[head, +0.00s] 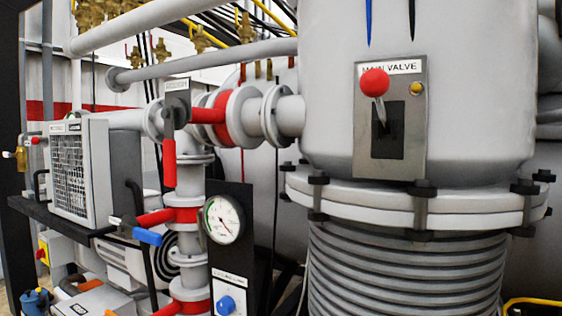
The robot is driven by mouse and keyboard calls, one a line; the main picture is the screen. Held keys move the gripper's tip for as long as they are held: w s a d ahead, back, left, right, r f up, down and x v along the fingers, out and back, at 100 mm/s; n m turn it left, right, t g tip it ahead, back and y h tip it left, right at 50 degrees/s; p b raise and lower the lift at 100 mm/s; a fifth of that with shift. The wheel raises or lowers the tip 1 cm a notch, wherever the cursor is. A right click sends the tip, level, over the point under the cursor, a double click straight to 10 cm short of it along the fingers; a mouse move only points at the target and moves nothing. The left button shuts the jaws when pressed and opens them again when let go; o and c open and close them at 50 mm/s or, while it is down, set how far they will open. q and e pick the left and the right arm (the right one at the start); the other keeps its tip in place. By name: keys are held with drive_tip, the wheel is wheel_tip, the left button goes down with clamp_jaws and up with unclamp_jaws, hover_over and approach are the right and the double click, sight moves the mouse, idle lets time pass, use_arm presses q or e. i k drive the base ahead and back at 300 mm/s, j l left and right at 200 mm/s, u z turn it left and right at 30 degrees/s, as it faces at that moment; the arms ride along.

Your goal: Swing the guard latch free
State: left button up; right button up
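No part here is clearly marked as the guard latch, so I cannot tell which one it is. A grey plate (433,125) labelled as the main valve is fixed to the large grey vessel (322,110). A lever with a red ball knob (374,82) stands up from the dark slot (387,147) in this plate. A small yellow knob (417,88) sits on the plate to the right of the red ball, apart from it. Neither of my grippers is in view.
A red handle (169,163) hangs from a pipe fitting at centre left. A blue-tipped handle (147,237) sticks out lower down. A round gauge (223,219) is on a black panel. A box with a mesh front (80,168) stands on a dark shelf at left.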

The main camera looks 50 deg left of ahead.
sight(34, 140)
drive_tip(key=u, duration=3)
drive_tip(key=i+j+u, duration=0.2)
drive_tip(key=i+j, duration=0.2)
drive_tip(key=i+j+u, duration=0.15)
drive_tip(key=i+j, duration=0.2)
drive_tip(key=i, duration=0.25)
drive_tip(key=i+j+u, duration=0.2)
drive_tip(key=i, duration=0.35)
